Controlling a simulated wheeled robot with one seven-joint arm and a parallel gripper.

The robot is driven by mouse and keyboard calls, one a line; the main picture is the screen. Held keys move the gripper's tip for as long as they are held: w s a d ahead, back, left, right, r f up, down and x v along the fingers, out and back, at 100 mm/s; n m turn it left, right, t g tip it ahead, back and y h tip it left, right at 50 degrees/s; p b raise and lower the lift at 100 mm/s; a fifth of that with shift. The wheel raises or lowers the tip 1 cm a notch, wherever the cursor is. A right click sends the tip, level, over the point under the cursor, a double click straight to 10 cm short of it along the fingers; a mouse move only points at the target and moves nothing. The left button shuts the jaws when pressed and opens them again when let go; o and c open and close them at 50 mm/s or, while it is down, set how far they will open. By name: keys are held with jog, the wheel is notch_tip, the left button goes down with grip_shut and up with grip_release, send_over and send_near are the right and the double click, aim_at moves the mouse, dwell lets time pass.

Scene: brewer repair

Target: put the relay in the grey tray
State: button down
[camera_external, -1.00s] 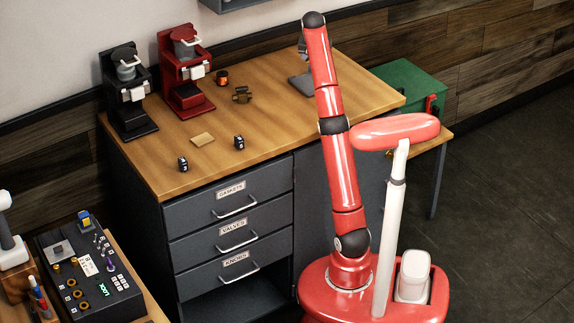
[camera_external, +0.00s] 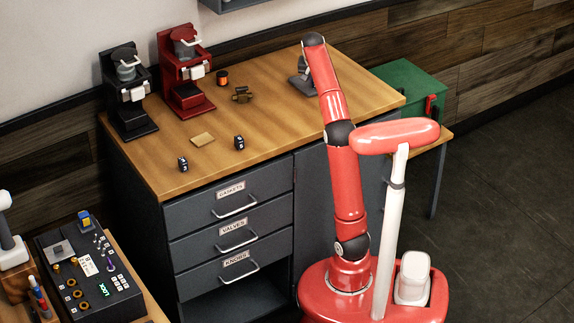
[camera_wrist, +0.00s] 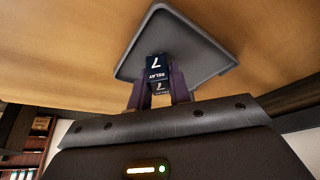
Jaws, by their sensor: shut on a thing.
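The relay (camera_wrist: 157,70) is a small black block with white "RELAY" and "7" markings. In the wrist view my gripper (camera_wrist: 158,84) is shut on it, with a dark finger on each side. The grey tray (camera_wrist: 205,77) is a shallow dark tray with a raised rim, and the relay appears in front of its floor; I cannot tell whether they touch. In the external view the tray (camera_external: 300,86) sits on the wooden worktop near its back right, partly hidden by my arm. My gripper is mostly hidden there, close over the tray.
Two small black blocks, one at the front edge (camera_external: 183,164) and one farther right (camera_external: 239,142), stand on the worktop (camera_external: 270,120). A black brewer (camera_external: 128,95) and a red brewer (camera_external: 186,75) stand at the left. A green box (camera_external: 405,88) is beyond the right edge.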

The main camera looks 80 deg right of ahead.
jog(key=shift+f, duration=0.1)
jog(key=c, duration=1.3)
grip_release()
jog(key=p+v, duration=0.1)
jog(key=v, duration=0.4)
jog(key=shift+r, duration=0.25)
jog(key=shift+v, duration=1.2)
